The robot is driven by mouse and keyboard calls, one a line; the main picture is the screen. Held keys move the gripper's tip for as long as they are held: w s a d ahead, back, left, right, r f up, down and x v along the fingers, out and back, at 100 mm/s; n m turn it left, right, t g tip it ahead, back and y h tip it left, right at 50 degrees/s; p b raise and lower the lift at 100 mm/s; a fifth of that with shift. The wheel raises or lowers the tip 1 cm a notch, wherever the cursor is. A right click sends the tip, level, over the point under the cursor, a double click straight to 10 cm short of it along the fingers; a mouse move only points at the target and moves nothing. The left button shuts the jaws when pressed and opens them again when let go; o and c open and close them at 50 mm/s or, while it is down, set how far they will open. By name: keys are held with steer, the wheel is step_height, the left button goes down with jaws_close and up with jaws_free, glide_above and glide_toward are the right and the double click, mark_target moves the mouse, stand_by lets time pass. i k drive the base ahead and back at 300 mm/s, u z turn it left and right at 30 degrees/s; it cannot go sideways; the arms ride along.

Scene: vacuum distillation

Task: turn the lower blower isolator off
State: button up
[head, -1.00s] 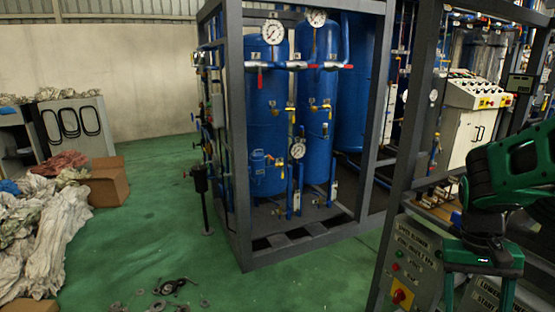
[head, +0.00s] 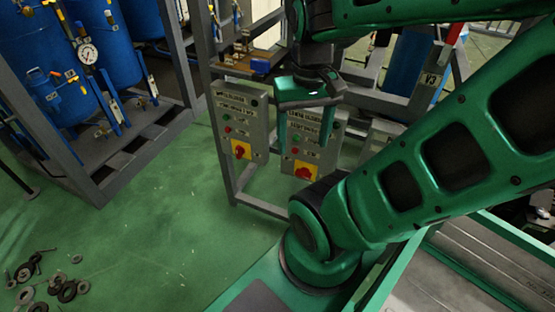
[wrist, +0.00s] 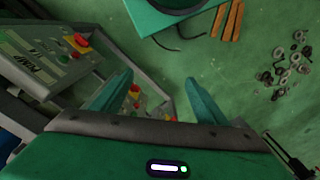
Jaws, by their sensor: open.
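The lower blower box (head: 318,128) is the right one of two grey control boxes on a frame in the head view. Its isolator (head: 304,170), a red knob on a yellow plate, sits low on its face; the knob's setting cannot be read. My gripper (head: 304,140) is open and empty, its green fingers pointing down in front of this box and partly covering it, above the isolator in the picture. In the wrist view my two fingers (wrist: 157,95) are spread, with small red parts (wrist: 135,90) beyond them, partly hidden; I cannot tell which box these belong to.
The left control box (head: 240,118) has a similar red and yellow isolator (head: 241,150). Another box (wrist: 50,60) with a red knob is close at left in the wrist view. Blue tanks (head: 40,75) stand in a frame at left. Loose rings (head: 45,280) lie on the green floor.

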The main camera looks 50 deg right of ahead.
mark_target(304, 172)
steer(key=z, duration=1.5)
steer(key=k, duration=0.4)
steer(key=u, duration=0.35)
